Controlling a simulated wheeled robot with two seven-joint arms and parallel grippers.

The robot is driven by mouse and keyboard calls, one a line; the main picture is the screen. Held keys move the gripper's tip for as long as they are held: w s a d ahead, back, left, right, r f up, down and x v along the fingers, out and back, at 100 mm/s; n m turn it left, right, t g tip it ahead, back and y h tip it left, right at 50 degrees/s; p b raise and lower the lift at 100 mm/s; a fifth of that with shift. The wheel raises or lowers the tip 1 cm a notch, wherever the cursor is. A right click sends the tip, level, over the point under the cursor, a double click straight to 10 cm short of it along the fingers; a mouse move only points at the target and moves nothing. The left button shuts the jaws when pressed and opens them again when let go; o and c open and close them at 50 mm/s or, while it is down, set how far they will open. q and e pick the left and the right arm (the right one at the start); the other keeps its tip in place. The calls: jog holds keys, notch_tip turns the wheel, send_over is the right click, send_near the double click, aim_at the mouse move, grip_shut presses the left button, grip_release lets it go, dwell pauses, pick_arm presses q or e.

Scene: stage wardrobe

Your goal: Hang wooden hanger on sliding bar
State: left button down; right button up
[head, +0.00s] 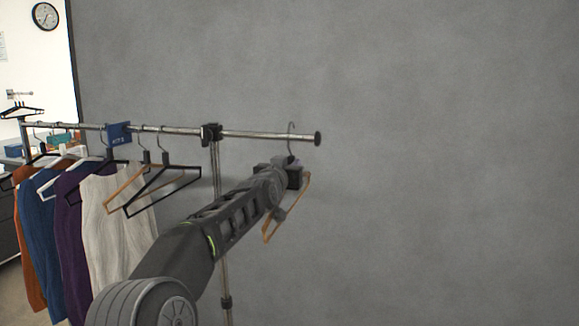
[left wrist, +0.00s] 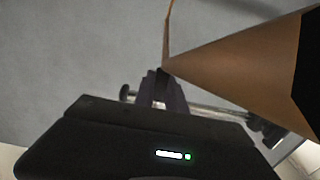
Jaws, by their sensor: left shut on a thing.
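The wooden hanger (head: 270,228) is in my left gripper (head: 291,170), near the right end of the rail. The gripper is shut on its upper part, below the hook. The hanger's metal hook (head: 291,126) stands upright and overlaps the sliding bar (head: 260,135) in the head view; I cannot tell whether it is over the bar or only in front of or behind it. In the left wrist view the hanger's wood (left wrist: 235,75) is large and close, at the fingers (left wrist: 160,92), with a metal bar (left wrist: 215,111) behind. My right gripper is not in view.
A black end cap (head: 318,139) closes the bar's right end. A black clamp (head: 211,133) joins it to the upright. To the left hang several hangers, garments such as a cream top (head: 112,225), and a blue tag (head: 118,133). A grey wall stands behind; the right side is clear.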

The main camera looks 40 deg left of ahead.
pick_arm(q)
jog(key=shift+p+x, duration=0.65)
jog(key=shift+x, duration=0.85)
jog(key=shift+p+x, duration=1)
jog(key=shift+x, duration=0.25)
jog(key=shift+r, duration=0.1)
jog(key=shift+w, duration=0.1)
jog(key=shift+f+b, duration=0.2)
jog(key=shift+b, duration=0.2)
jog(key=shift+f+b, duration=1.5)
jog(key=shift+f, duration=0.05)
jog(key=c, duration=1.3)
grip_release()
